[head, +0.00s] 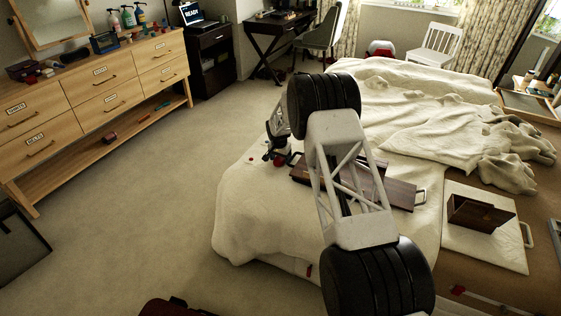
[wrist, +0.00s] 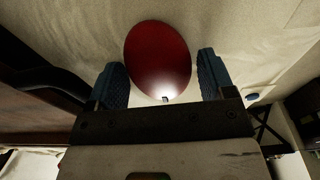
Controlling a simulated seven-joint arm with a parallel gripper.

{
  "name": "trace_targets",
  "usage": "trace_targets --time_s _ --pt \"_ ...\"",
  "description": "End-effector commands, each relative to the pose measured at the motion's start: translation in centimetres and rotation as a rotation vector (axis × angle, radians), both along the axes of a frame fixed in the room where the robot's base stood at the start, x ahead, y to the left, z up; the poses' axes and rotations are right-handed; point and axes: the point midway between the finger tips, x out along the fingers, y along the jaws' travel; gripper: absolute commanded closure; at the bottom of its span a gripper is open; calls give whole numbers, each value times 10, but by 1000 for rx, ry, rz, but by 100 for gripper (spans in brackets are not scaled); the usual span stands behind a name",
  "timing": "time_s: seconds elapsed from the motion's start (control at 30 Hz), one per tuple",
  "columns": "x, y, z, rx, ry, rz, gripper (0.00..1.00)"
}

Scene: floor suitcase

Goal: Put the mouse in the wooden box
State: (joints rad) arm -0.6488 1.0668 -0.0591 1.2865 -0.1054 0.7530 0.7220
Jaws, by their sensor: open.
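A glossy red oval thing, which looks like the mouse (wrist: 157,58), lies on the cream bed cover in the wrist view. It also shows as a small red patch (head: 281,161) by my gripper in the head view. My gripper (wrist: 160,72) is open, with one blue-grey finger on each side of it and a gap at both sides. In the head view my gripper (head: 274,156) is over the bed's left part, partly hidden by my arm. A dark wooden box (head: 480,213) stands on a white board at the right.
A brown wooden tray (head: 402,194) with metal handles lies on the bed behind my arm, with a dark wooden piece partly hidden there. The white board (head: 505,248) lies to its right. A rumpled blanket (head: 440,135) covers the far bed. A dresser (head: 95,90) stands left.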

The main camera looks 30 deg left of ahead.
Motion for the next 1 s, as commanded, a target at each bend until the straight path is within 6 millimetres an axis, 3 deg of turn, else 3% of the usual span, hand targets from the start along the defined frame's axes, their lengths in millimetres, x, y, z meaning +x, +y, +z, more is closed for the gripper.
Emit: trace_targets --time_s 0.53,0.8,1.0 --pt "0 0 0 0 0 0 24" --pt "0 0 1 0 0 0 66" --pt "0 0 1 0 -1 0 66"
